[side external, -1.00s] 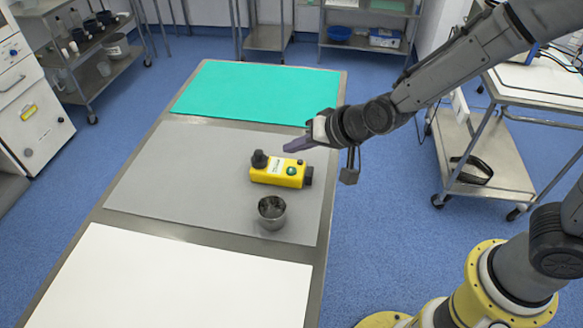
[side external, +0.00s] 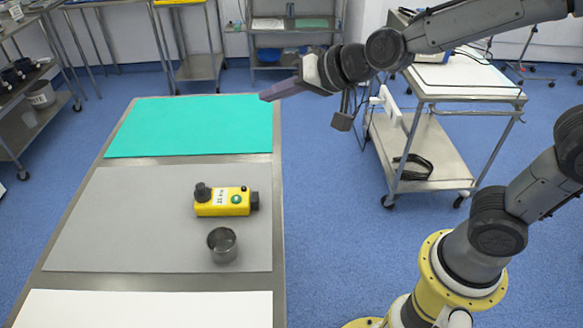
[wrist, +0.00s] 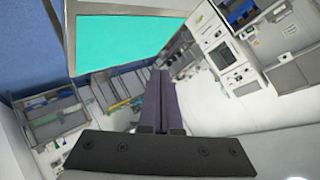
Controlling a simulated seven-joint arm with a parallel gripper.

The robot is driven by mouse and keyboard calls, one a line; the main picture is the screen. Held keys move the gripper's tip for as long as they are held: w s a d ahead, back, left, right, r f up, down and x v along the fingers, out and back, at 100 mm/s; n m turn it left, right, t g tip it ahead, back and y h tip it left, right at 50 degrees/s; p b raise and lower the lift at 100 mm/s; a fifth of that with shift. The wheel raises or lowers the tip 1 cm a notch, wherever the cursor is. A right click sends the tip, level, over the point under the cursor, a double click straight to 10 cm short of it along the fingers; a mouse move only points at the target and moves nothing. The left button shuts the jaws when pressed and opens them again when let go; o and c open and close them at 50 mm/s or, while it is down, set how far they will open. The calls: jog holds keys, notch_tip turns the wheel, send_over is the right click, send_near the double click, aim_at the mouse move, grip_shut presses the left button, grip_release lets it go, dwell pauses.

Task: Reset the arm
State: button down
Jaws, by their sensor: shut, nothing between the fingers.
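My gripper (side external: 265,97) is shut and empty. In the side view it points left, in the air at the right edge of the table, level in the picture with the green mat (side external: 180,128). In the wrist view my gripper (wrist: 160,75) shows its two purple-grey fingers together, and the green mat (wrist: 115,37) lies at the upper left. A yellow box (side external: 222,208) with a black knob and a green button sits on the grey mat (side external: 110,220). A metal cup (side external: 222,245) stands upright just in front of it. My gripper is apart from both.
A white mat (side external: 150,310) covers the near end of the table. A metal trolley (side external: 430,160) with a black item on its lower shelf stands to the right. Shelves (side external: 295,35) stand at the back. Blue floor lies between the table and the trolley.

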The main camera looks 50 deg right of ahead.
jog(key=s+d+r+n, duration=0.1)
jog(key=s+d+r, duration=0.2)
jog(key=s+d, duration=0.35)
jog(key=s+d+f+n+g+h, duration=0.1)
jog(key=s+f+n+g, duration=0.1)
jog(key=s, duration=0.7)
jog(key=s+d+f+n+g+h, duration=0.1)
jog(key=s+d+f+n+g, duration=0.1)
jog(key=s+f, duration=0.3)
jog(key=s+g, duration=0.1)
jog(key=s, duration=0.3)
jog(key=shift+d+n+h, duration=0.3)
jog(key=shift+h, duration=0.1)
